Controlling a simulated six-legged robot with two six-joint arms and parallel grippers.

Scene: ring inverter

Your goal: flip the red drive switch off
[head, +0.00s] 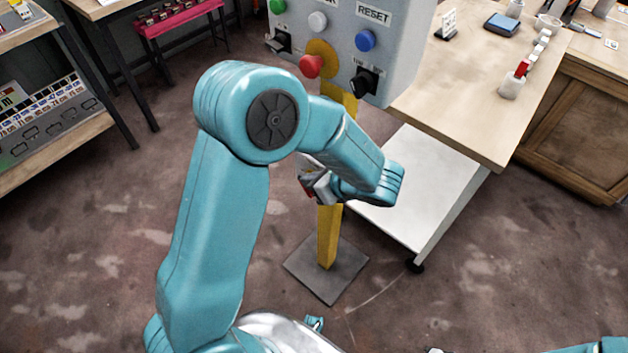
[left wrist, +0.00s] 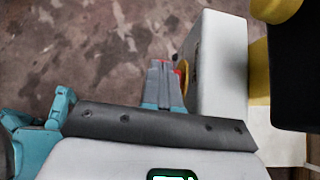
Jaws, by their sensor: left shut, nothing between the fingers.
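A grey control box (head: 345,35) stands on a yellow post. A red mushroom button (head: 311,66) on a yellow disc is on its face, with a black knob (head: 365,82) and a black switch (head: 278,40) on either side. No part is readably labelled as the drive switch. My left gripper (head: 312,178) is below the box in front of the post, partly hidden by my arm. In the left wrist view its shut, empty fingers (left wrist: 164,72) reach towards the grey box side (left wrist: 222,65); a small red spot shows by their tips, but contact is unclear.
Blue button (head: 366,40) and white button (head: 317,21) sit above the red one. A wooden bench (head: 460,110) is at right, with a white device (head: 512,86) bearing a red part. A shelf unit stands at left. Floor in front is open.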

